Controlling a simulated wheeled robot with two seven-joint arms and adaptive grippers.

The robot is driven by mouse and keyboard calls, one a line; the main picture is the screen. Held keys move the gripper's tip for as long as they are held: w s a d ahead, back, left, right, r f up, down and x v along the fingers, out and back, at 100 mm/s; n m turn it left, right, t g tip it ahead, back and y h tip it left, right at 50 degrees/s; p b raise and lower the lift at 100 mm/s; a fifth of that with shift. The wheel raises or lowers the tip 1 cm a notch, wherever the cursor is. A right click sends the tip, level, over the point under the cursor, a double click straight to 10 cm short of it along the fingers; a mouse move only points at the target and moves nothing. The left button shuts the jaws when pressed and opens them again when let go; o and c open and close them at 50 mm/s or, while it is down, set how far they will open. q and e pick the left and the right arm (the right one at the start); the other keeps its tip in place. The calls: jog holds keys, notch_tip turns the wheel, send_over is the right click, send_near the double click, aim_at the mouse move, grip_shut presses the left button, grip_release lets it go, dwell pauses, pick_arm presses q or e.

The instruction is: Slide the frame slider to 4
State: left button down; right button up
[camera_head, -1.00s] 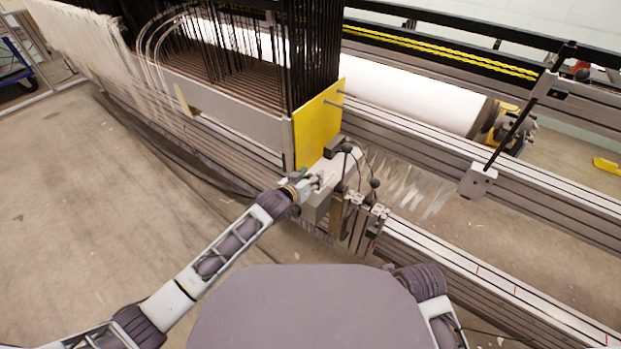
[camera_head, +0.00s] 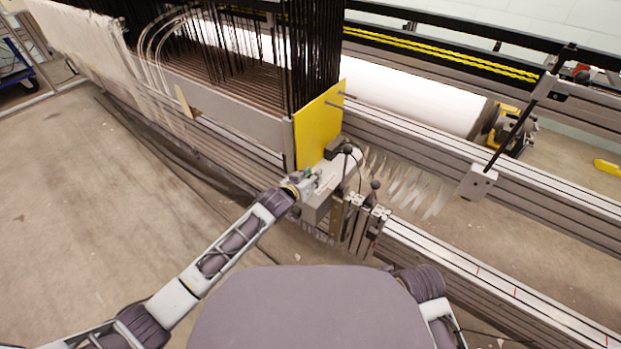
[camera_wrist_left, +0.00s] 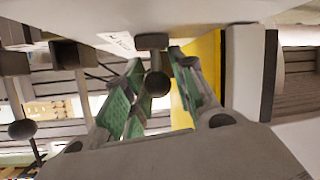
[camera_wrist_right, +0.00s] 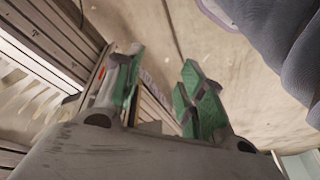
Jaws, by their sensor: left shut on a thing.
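The frame slider appears to be the light grey block (camera_head: 322,203) beside the yellow plate, with dark ball knobs on thin rods around it. My left gripper (camera_head: 312,180) is at the block's left side. In the left wrist view a dark round knob (camera_wrist_left: 158,85) sits between the green-padded fingers of my left gripper (camera_wrist_left: 157,92), which are shut on it. A pale label (camera_wrist_left: 116,43) shows behind the fingers; I cannot read a 4 on it. In the right wrist view my right gripper (camera_wrist_right: 160,92) is open, fingers apart and empty. The head view does not show its fingers.
The yellow plate (camera_head: 318,128) stands right behind the slider. A bank of dark upright wires (camera_head: 312,55) is above it. Grey rails (camera_head: 480,265) run to the lower right, with thin pale strips (camera_head: 408,186) hanging nearby. The floor at left (camera_head: 100,210) is clear.

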pick_arm(q)
jog(key=shift+w+d+p, duration=0.3)
jog(key=shift+w+d, duration=0.85)
jog(key=shift+d, duration=0.05)
jog(key=shift+w+d, duration=0.45)
jog(key=shift+w, duration=0.05)
jog(key=shift+w+d, duration=0.1)
jog(key=shift+w, duration=0.1)
pick_arm(e)
jog(key=shift+w+d+f, duration=0.1)
jog(key=shift+d+f, duration=0.05)
jog(key=shift+f, duration=0.6)
pick_arm(q)
jog(key=c, duration=1.2)
grip_release()
pick_arm(e)
jog(key=shift+d, duration=0.1)
pick_arm(q)
jog(key=shift+a, duration=0.2)
